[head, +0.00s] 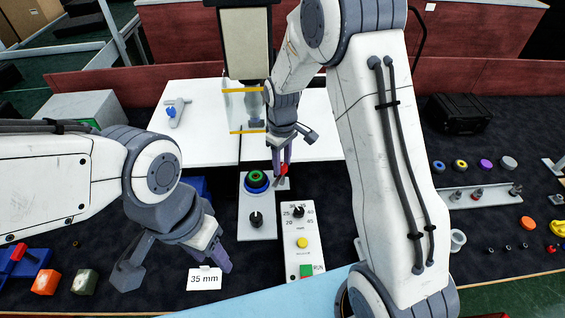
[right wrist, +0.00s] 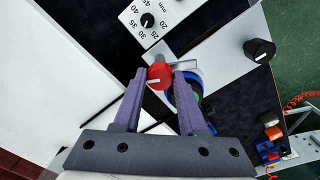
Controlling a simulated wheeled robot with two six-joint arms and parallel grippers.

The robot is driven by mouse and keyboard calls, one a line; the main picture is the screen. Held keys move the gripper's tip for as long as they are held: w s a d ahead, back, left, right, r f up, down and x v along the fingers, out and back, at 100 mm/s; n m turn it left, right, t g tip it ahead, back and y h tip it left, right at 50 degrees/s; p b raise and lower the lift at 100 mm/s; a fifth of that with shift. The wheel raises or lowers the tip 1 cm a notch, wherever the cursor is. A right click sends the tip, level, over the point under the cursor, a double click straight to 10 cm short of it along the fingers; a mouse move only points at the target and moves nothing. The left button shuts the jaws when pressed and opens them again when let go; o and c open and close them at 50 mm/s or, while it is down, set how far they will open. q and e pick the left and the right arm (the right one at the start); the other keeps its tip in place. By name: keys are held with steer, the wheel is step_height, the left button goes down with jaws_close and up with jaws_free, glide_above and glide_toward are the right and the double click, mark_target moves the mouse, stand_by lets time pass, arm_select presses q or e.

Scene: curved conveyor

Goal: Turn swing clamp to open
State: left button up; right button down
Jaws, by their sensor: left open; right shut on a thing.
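The swing clamp's red knob (right wrist: 160,76) has a white line on top, and a pale metal arm (right wrist: 184,66) shows beside it. In the head view the red part (head: 284,169) stands beside a blue and green ring (head: 257,180) on a light plate (head: 256,219). My right gripper (head: 281,166) is lowered over the clamp. Its purple fingers (right wrist: 159,82) are shut on the red knob, one on each side. The ring is partly hidden behind a finger in the right wrist view. My left gripper (head: 176,268) is open and empty at the lower left.
A control panel (head: 302,240) with a dial, a yellow button and a green button stands right of the plate. A black knob (head: 256,219) sits on the plate's front. A "35 mm" card (head: 204,279) lies near my left gripper. Colored parts lie at the far right.

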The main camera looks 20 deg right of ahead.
mark_target(282, 166)
steer(key=n, duration=0.5)
steer(key=shift+w+r+n, duration=0.1)
steer(key=shift+n, duration=0.2)
stand_by(0.4)
steer(key=shift+c, duration=2.3)
jaws_free()
step_height(282, 166, up, 10)
steer(key=b, duration=0.3)
steer(key=shift+r, duration=0.25)
